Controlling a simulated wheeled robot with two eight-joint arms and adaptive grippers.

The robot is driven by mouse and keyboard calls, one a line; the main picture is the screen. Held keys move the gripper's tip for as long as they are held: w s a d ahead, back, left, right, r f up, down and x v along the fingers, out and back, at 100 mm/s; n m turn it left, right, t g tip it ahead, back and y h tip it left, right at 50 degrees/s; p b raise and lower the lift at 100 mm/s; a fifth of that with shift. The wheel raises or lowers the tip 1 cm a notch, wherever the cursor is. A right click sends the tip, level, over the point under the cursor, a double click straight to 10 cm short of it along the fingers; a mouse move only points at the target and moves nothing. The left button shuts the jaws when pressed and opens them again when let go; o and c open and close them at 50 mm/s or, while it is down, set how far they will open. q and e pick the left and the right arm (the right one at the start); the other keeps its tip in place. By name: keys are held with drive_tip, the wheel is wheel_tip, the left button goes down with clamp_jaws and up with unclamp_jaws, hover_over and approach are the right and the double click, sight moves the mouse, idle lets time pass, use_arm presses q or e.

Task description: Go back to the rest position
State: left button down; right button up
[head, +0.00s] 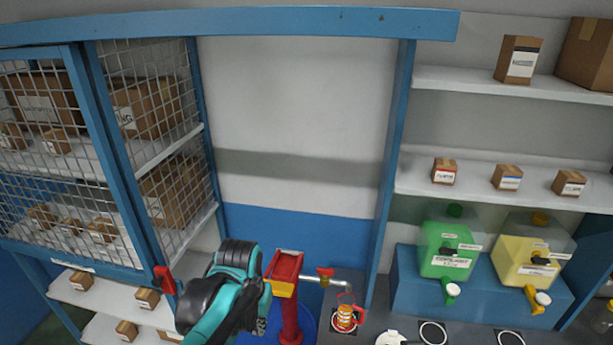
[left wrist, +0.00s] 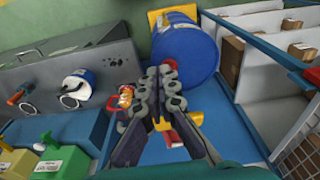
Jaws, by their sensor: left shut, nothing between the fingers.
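My left arm, teal and black, rises from the bottom of the head view. Its gripper (left wrist: 161,76) shows clearly in the left wrist view, with its two dark fingers close together and nothing held between them. In that view the fingertips appear in front of the lower edge of a blue drum (left wrist: 185,52). Whether they touch it I cannot tell. My right gripper is in neither view.
A red post (head: 289,270) with a pipe and tap stands just right of my arm. An orange container (head: 345,317) is below the tap. A mesh cabinet (head: 100,150) stands left. Green (head: 449,250) and yellow (head: 527,262) dispensers stand right.

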use_arm(q)
drive_tip(key=s+a+f+t+b, duration=0.2)
drive_tip(key=f+b, duration=0.5)
drive_tip(key=s+a+f+n+t+b, duration=0.1)
drive_tip(key=s+a+f+t+b, duration=0.1)
drive_tip(key=f+b, duration=0.6)
drive_tip(key=s+a+f+t+b, duration=0.2)
drive_tip(key=s+f+b, duration=0.2)
drive_tip(key=f+b, duration=0.4)
drive_tip(key=shift+a+f+n, duration=0.25)
drive_tip(key=shift+a+n, duration=0.15)
idle(1.2)
